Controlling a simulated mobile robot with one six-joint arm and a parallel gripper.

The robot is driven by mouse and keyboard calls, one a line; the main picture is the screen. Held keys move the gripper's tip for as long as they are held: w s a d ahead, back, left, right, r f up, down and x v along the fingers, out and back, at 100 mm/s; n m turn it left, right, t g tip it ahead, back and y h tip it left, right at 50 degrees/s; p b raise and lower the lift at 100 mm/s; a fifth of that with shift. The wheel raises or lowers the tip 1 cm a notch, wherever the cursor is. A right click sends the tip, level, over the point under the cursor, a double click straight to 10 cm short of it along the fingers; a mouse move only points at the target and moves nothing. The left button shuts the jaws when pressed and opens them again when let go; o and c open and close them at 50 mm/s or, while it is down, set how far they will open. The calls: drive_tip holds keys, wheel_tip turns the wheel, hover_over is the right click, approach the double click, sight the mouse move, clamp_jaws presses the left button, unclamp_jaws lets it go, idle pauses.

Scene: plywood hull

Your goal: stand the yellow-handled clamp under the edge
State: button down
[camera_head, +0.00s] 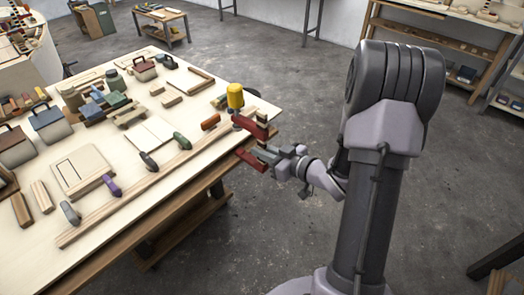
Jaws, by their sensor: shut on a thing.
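The yellow-handled clamp (235,96) shows as a thick yellow handle, upright, at the right edge of the workbench top. Its lower part is hidden behind my gripper's red finger. My gripper (245,141) reaches in from the right with its two red fingers at the bench edge, just below the yellow handle in the picture. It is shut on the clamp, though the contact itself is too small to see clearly. The bench edge (178,197) runs from lower left up to the gripper. I cannot tell whether the clamp touches the bench.
A long wooden strip (150,182) lies along the near edge. Beside it lie purple (112,185), dark, green (182,141) and orange-red (210,121) pieces. Boxes, blocks and boards crowd the bench. The floor (290,80) beyond the bench is open.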

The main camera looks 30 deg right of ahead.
idle(0.3)
drive_tip(key=shift+w+a+b, duration=0.1)
drive_tip(key=shift+w+a, duration=0.15)
drive_tip(key=shift+w, duration=0.45)
drive_tip(key=shift+w+a+b, duration=0.15)
drive_tip(key=shift+w+a, duration=0.15)
drive_tip(key=shift+w, duration=0.4)
drive_tip(key=shift+w+a+b, duration=0.1)
drive_tip(key=shift+w+a, duration=0.15)
drive_tip(key=shift+w, duration=0.45)
drive_tip(key=shift+w+a+b, duration=0.15)
drive_tip(key=shift+w+a, duration=0.1)
drive_tip(key=shift+w, duration=0.55)
drive_tip(key=shift+w+a+b, duration=0.1)
drive_tip(key=shift+w+a, duration=0.2)
drive_tip(key=shift+w, duration=0.45)
drive_tip(key=shift+w+a+b, duration=0.15)
drive_tip(key=shift+w+a, duration=0.1)
drive_tip(key=shift+w, duration=0.55)
drive_tip(key=c, duration=1.4)
unclamp_jaws()
drive_tip(key=shift+s, duration=0.1)
